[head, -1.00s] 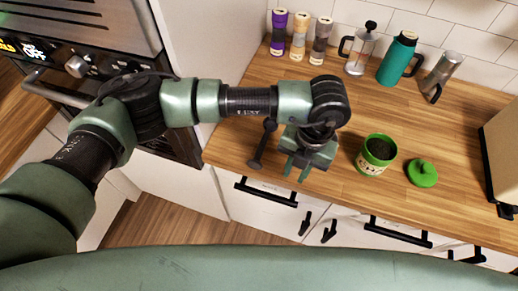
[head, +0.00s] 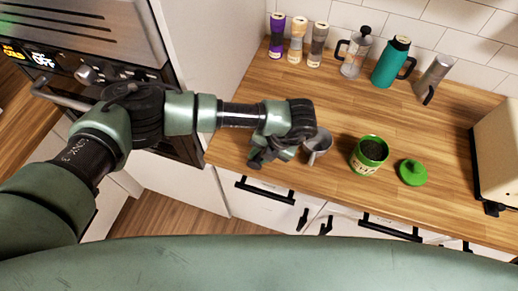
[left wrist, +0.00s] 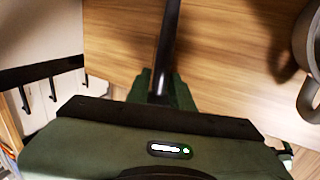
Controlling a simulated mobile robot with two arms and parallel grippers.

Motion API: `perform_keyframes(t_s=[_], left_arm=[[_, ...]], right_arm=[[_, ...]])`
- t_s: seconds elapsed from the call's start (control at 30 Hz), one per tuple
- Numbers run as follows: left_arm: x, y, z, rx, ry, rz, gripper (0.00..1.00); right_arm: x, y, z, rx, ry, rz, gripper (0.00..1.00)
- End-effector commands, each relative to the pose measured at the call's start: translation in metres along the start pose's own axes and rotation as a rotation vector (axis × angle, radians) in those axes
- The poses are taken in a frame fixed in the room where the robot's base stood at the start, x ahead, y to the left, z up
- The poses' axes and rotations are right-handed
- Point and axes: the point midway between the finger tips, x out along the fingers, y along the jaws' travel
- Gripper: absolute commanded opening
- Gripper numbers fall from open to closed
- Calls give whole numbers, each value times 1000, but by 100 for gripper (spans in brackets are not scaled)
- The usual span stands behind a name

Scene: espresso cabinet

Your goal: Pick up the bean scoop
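A long dark handle (left wrist: 170,35), which I take to be the bean scoop's, runs up from between the fingers of my left gripper (left wrist: 161,85) in the left wrist view. The fingertips lie close on both sides of it; whether they press on it I cannot tell. In the head view my left gripper (head: 258,160) is low over the counter's front left edge. It hides most of the scoop there. The scoop's bowl is not clearly seen. My right gripper is not in view.
A metal cup (head: 318,146) stands just right of the gripper; it also shows in the wrist view (left wrist: 308,50). An open green bean canister (head: 368,155) and its green lid (head: 412,172) are farther right. Jars, a press and bottles line the wall. The middle counter (head: 400,125) is clear.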

Motion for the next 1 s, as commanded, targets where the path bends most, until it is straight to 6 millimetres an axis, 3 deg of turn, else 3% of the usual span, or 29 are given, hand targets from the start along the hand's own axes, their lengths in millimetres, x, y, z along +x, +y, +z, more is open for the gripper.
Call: perform_keyframes(t_s=[0.1,0.2,0.67,0.87,1.0], left_arm=[[0,0,0,0,0,-1,22],[0,0,0,0,0,-1,0],[-6,2,1,-1,-1,-4,0],[-34,13,2,-2,-6,-4,0],[-69,29,2,-2,-8,-3,0]], right_arm=[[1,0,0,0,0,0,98],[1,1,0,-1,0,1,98],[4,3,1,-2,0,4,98],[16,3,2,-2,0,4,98],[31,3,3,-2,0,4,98]])
